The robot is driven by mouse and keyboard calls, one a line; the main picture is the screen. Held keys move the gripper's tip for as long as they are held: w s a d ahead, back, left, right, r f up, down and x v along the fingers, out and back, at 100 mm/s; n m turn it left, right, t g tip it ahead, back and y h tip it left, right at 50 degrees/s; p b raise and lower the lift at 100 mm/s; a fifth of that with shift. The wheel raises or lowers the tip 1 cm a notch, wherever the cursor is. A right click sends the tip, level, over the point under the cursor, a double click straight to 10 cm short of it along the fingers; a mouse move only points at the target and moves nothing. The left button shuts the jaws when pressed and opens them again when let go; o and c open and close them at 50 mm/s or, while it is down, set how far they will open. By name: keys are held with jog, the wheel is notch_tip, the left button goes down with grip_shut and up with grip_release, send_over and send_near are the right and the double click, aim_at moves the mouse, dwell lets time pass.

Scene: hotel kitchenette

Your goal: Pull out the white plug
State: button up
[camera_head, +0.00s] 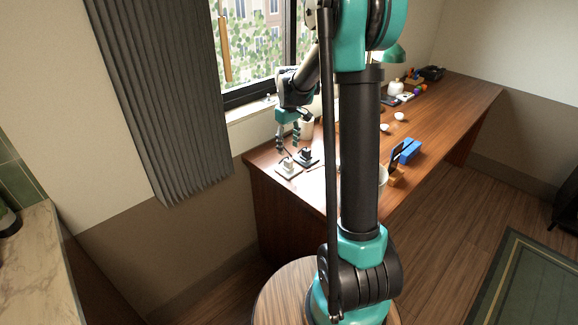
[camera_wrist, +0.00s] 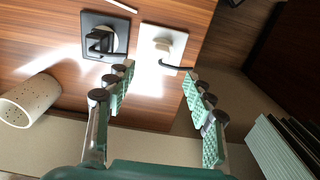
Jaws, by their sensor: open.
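The white plug (camera_wrist: 164,43) sits in a white square socket plate (camera_wrist: 149,31), with a dark cord beside it, in the wrist view. In the head view the white plug (camera_head: 287,163) is small, near the left end of the wooden desk. A black plug (camera_wrist: 102,40) sits in a dark plate to its left in the wrist view. It also shows in the head view (camera_head: 306,154). My gripper (camera_wrist: 160,70) is open and empty, with the white plug ahead of and between its fingertips. In the head view my gripper (camera_head: 287,147) hangs above the plugs, apart from them.
A white perforated cup (camera_wrist: 31,99) stands left of the plates in the wrist view. A blue object (camera_head: 405,152), small white cups (camera_head: 399,116) and other items lie farther along the desk (camera_head: 440,112). The window and grey curtain (camera_head: 165,95) are behind and left.

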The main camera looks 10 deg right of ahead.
aim_at(288, 159)
jog(key=shift+f, duration=4.15)
grip_shut()
jog(key=shift+r, duration=0.15)
jog(key=shift+r, duration=2.8)
